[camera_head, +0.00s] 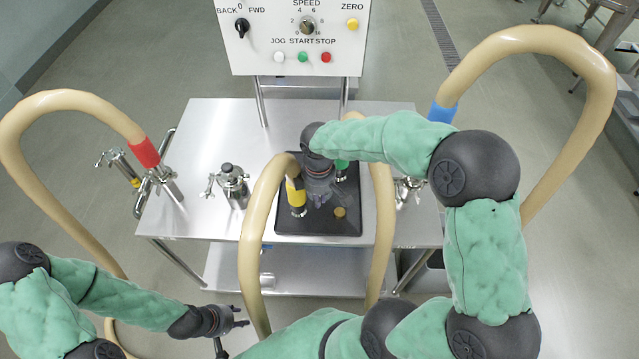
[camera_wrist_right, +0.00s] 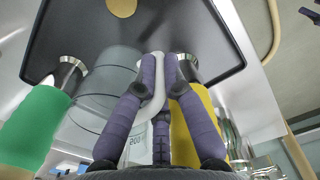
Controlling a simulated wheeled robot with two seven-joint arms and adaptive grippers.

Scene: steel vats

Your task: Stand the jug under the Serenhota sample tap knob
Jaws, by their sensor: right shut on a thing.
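My right gripper (camera_wrist_right: 165,90) is shut on the white handle of a clear jug (camera_wrist_right: 105,95), between a green-collared and a yellow-collared hose end. The jug is over the black tray (camera_wrist_right: 150,30); I cannot tell whether it touches it. In the head view, my right gripper (camera_head: 318,198) points down over the tray (camera_head: 325,227) and hides most of the jug. My left gripper (camera_head: 240,316) is at the lower left, away from the table, with its fingers apart and empty. I cannot make out a Serenhota label or which knob bears it.
The steel table (camera_head: 215,120) holds a steel fitting with a knob (camera_head: 232,185) left of the tray. A yellow-collared hose (camera_head: 296,195) and a green-collared hose crowd the gripper. A red-collared hose (camera_head: 145,153) stands left, a blue-collared one (camera_head: 443,112) right. A control panel (camera_head: 290,40) stands behind.

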